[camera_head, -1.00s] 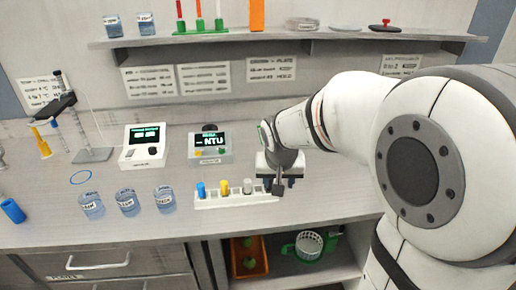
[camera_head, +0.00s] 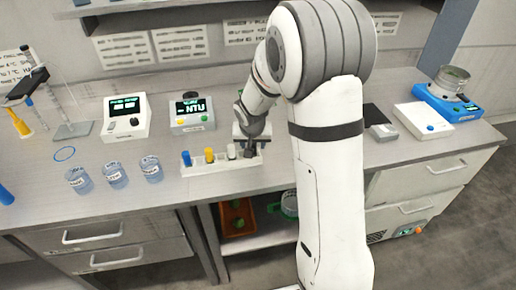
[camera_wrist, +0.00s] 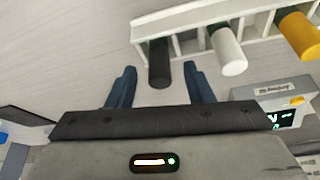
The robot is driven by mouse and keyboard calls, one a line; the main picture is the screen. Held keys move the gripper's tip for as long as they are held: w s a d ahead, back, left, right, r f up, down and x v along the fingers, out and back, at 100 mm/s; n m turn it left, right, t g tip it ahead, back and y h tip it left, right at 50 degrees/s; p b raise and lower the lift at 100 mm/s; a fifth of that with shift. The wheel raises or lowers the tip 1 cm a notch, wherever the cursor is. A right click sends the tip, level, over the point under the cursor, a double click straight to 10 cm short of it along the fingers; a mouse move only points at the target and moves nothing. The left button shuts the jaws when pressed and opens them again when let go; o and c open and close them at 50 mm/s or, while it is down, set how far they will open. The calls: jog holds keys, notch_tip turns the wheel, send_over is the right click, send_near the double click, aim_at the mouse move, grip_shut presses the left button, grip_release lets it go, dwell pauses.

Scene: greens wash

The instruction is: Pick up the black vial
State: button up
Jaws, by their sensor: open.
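The black vial (camera_wrist: 159,66) stands in the end slot of a white rack (camera_wrist: 190,15). In the wrist view my gripper (camera_wrist: 158,78) is open, with one blue finger on each side of the black vial and gaps showing between them. In the head view my gripper (camera_head: 250,143) is at the right end of the rack (camera_head: 205,168). There the black vial is hard to make out against the gripper. A white vial (camera_wrist: 228,52) and a yellow vial (camera_wrist: 300,36) stand in the same rack, and a blue vial (camera_head: 186,158) is at its left end.
Three labelled beakers (camera_head: 114,174) stand left of the rack. Two display instruments (camera_head: 126,117) and (camera_head: 191,114) sit behind it. A blue device with a sieve (camera_head: 447,95) is at the far right. The counter in front of the rack is clear.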

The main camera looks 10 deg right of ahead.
jog(key=shift+f, duration=0.2)
jog(key=shift+c, duration=0.4)
grip_shut()
